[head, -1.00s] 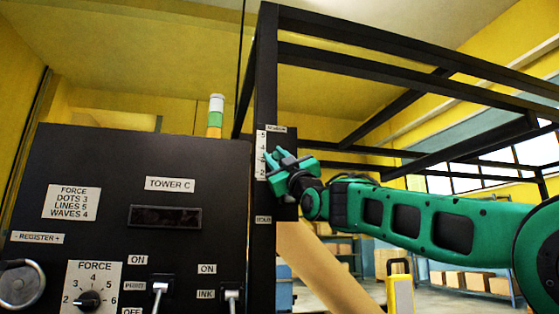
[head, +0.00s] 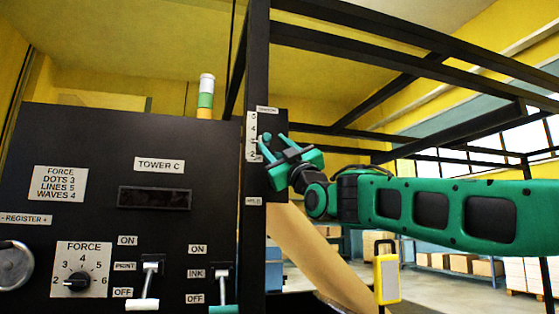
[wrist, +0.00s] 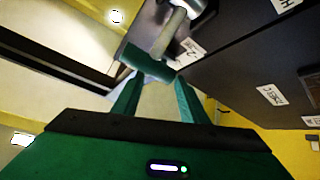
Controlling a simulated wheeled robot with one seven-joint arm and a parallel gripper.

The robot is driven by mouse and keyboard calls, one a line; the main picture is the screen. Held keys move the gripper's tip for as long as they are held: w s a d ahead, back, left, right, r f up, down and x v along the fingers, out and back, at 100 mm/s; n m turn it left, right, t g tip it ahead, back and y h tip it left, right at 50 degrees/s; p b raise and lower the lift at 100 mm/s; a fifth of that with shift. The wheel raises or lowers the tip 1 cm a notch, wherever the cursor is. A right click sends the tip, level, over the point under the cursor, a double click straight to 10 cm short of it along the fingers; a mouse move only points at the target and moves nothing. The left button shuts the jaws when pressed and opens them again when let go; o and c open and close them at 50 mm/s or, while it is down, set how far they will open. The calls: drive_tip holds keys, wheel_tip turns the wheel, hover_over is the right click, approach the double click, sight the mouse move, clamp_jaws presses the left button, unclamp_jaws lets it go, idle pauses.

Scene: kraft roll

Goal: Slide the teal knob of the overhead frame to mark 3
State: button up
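The teal knob (wrist: 148,62) is a short cylinder on a grey rod in the wrist view, just at my fingertips. In the head view the knob (head: 266,150) is small and partly merged with my teal fingers, beside the lower part of the numbered scale (head: 251,130). The 5 and 4 read at the scale's top and a 2 lower down; the knob's exact mark is unclear. My gripper (wrist: 160,80) has its fingers apart, one near each side of the knob. Whether they touch it I cannot tell. The black overhead frame (head: 257,60) rises behind the scale.
A black panel (head: 80,140) stands left, with a FORCE dial (head: 77,281), a print lever (head: 147,285) and an ink lever (head: 221,288). A tan diagonal band (head: 310,255) runs below my gripper. Black frame bars cross overhead at right.

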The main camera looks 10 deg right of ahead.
drive_tip(key=shift+v, duration=2.6)
